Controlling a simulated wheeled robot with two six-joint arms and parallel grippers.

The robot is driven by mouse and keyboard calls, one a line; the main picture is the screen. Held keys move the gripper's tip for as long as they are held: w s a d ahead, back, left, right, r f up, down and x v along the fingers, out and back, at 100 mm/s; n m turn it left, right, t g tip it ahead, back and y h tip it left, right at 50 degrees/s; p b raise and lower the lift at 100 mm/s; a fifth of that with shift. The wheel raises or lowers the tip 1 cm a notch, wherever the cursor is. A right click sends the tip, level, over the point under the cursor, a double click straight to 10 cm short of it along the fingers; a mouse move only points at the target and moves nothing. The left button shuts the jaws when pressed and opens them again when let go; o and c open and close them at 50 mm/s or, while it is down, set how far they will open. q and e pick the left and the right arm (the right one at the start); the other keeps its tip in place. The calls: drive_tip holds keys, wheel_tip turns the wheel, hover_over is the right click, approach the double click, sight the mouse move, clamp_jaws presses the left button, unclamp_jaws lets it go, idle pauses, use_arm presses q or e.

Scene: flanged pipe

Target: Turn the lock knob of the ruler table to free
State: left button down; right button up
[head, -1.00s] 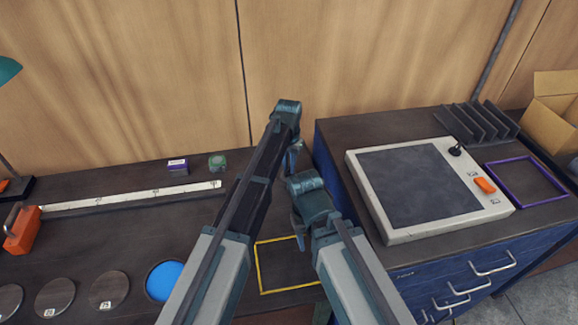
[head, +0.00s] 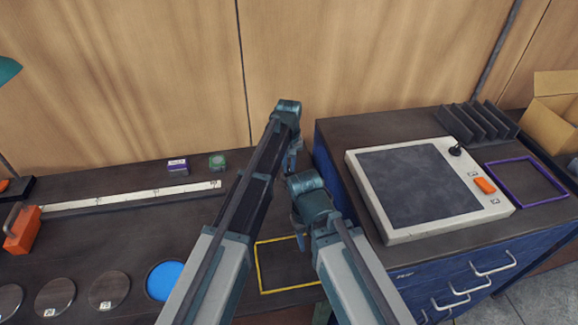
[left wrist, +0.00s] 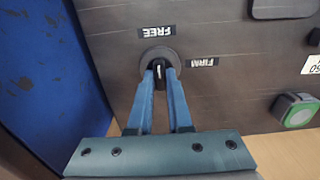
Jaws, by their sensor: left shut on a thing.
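The lock knob (left wrist: 158,62) is a small black grip on a round grey disc, set in the dark table top in the left wrist view. The two blue fingers of my left gripper (left wrist: 161,70) are shut on it from both sides. Its grip lies roughly along the picture's vertical, toward the FREE label (left wrist: 157,31). The FIRM label (left wrist: 201,62) is to its right. Both labels read upside down. The fingers cover part of the knob. In the head view the knob is hidden behind my arm.
The ruler (head: 130,198) lies along the table, with an orange block (head: 22,232) at its left end. A green-topped item (left wrist: 297,110) stands near the knob. A blue cabinet (head: 440,275) with a flat plate device (head: 480,212) stands to the right. Round discs lie in front.

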sight(289, 169)
idle(0.5)
use_arm(q)
drive_tip(key=c, duration=0.8)
unclamp_jaws()
drive_tip(key=shift+c, duration=0.2)
drive_tip(key=shift+r, duration=0.15)
use_arm(e)
drive_tip(key=shift+r, duration=0.1)
use_arm(q)
wheel_tip(289, 169, up, 14)
drive_tip(key=p, duration=1.4)
drive_tip(key=shift+f, duration=0.2)
use_arm(e)
wheel_tip(289, 169, up, 14)
drive_tip(key=shift+f, duration=0.2)
